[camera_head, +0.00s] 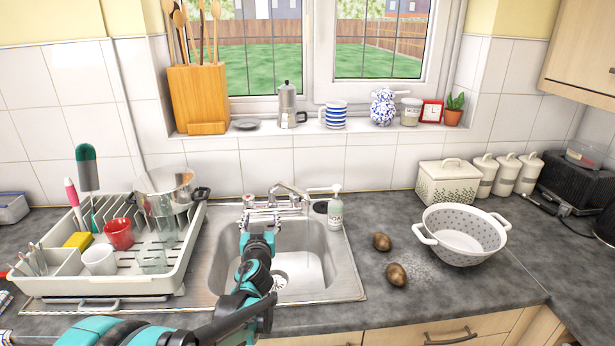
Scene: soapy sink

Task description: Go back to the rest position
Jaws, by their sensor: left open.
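My left arm comes in from the bottom left and reaches over the left part of the metal sink (318,262). My left gripper (262,203) is at the back of the sink, just left of the tap (290,192). It looks open, and I see nothing held in it. I cannot tell whether it touches the tap or the sink edge. My right gripper is not in view.
A dish rack (150,283) with a red mug (119,233), cups and a pot (165,182) stands on the left. A soap bottle (335,211) is right of the tap. Two potatoes (397,274) and a white colander (462,236) are on the right counter. The front right counter is clear.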

